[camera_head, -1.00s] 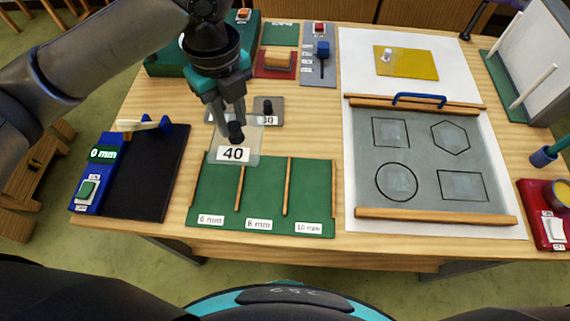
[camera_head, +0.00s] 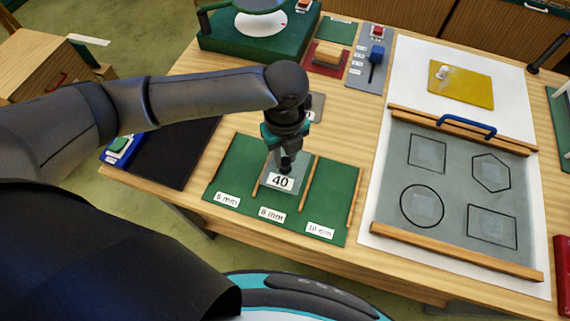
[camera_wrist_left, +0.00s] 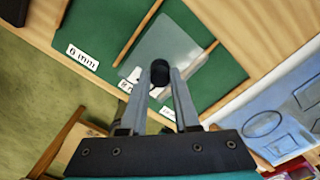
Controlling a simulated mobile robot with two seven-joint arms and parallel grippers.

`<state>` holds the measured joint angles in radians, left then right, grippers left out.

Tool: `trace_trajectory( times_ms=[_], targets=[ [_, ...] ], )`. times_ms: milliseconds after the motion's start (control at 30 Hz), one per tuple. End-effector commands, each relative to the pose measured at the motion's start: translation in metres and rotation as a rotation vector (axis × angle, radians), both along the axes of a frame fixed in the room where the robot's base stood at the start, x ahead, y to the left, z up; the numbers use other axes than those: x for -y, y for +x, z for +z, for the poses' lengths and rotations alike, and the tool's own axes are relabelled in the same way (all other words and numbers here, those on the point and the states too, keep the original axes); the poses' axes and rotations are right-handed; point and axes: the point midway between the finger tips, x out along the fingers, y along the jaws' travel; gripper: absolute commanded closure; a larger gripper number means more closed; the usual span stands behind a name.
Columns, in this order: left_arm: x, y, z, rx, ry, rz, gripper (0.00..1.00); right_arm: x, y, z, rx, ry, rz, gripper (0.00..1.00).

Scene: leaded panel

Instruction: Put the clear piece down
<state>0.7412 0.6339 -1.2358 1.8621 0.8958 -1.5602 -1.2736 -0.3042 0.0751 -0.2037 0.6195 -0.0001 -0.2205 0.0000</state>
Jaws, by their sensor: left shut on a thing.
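The clear piece (camera_head: 298,175) is a see-through plate with a black knob and a white label reading 40. My left gripper (camera_head: 285,160) is shut on the knob. The piece is over the middle bay, marked 8 mm, of the green sorting board (camera_head: 331,207). I cannot tell whether the plate touches the board. My right gripper is not in view.
Wooden dividers (camera_head: 309,183) separate the bays marked 6, 8 and 10 mm. A dark mat (camera_head: 180,150) lies left of the board. The grey panel (camera_head: 455,165) with outlined shapes lies to the right. The 6 mm and 10 mm bays look empty.

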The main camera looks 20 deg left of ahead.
Motion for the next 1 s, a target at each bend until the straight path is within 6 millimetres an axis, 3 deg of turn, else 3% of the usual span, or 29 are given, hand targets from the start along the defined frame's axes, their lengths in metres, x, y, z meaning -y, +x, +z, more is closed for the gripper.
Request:
trace_trajectory(
  times_ms=[333,767,800,1000],
  targets=[
    [0.000,0.000,-0.042,0.001,0.001,0.000,1.00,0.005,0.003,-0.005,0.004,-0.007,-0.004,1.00],
    [0.000,0.000,-0.049,0.001,0.000,-0.001,1.00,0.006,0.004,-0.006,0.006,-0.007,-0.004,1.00],
    [0.000,0.000,-0.049,0.001,0.001,-0.001,0.68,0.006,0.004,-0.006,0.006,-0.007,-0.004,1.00],
    [0.000,0.000,-0.049,0.001,0.001,-0.001,0.45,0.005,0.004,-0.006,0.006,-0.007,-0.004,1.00]
  ],
)
